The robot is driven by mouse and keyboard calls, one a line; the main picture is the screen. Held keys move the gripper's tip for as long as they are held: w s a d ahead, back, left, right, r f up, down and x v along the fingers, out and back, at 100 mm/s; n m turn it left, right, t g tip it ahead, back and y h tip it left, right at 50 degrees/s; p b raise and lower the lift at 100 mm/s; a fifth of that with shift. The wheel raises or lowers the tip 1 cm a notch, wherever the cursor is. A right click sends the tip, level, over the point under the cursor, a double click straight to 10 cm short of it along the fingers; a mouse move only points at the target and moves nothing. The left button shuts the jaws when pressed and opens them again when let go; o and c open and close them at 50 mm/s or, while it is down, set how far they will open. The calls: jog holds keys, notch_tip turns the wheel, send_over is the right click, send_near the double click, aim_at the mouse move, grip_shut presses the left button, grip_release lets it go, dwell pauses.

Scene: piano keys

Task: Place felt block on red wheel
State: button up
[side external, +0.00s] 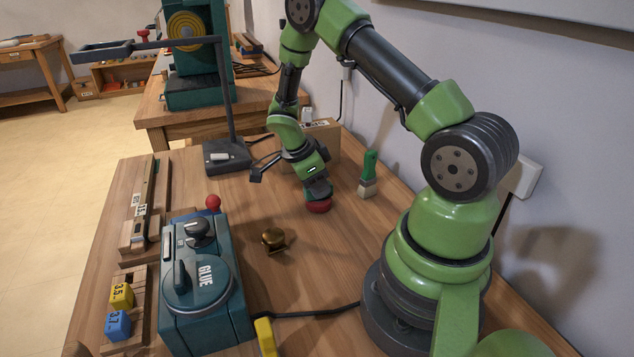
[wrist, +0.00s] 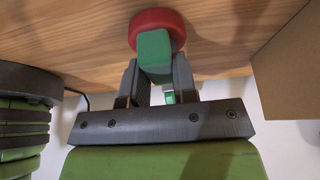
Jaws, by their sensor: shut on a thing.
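The red wheel (side external: 318,207) lies on the wooden workbench, directly under my gripper (side external: 318,193). In the wrist view, the red wheel (wrist: 157,18) shows its rim beyond a green felt block (wrist: 154,48). My gripper (wrist: 155,80) is shut on the felt block, with one dark finger on each side of it. The block overlaps the wheel in that view. I cannot tell whether it touches the wheel. In the side view the block is mostly hidden by the fingers.
A brass piece (side external: 273,239) lies in front. A teal glue machine (side external: 203,285) and a lamp base (side external: 227,157) are to the left. Bare bench surrounds the wheel.

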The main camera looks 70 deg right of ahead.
jog(key=o, duration=0.9)
jog(key=v, duration=1.2)
jog(key=s+a+r+n+t+y, duration=0.2)
jog(key=s+a+r+n+t, duration=0.25)
jog(key=a+r+n, duration=0.55)
jog(key=s+a+r+n+t+y, duration=0.1)
jog(key=s+a+r+n+t, duration=0.1)
jog(key=s+n, duration=0.1)
jog(key=s+a+r+n+t+y, duration=0.1)
jog(key=s+a+r+n+t, duration=0.1)
jog(key=n, duration=0.3)
jog(key=s+a+r+n+t+y, duration=0.1)
jog(key=s+a+r+n+t, duration=0.1)
jog(key=s+n, duration=0.2)
jog(key=shift+a+r+n, duration=0.2)
jog(key=shift+a+n, duration=0.1)
jog(key=shift+n, duration=0.2)
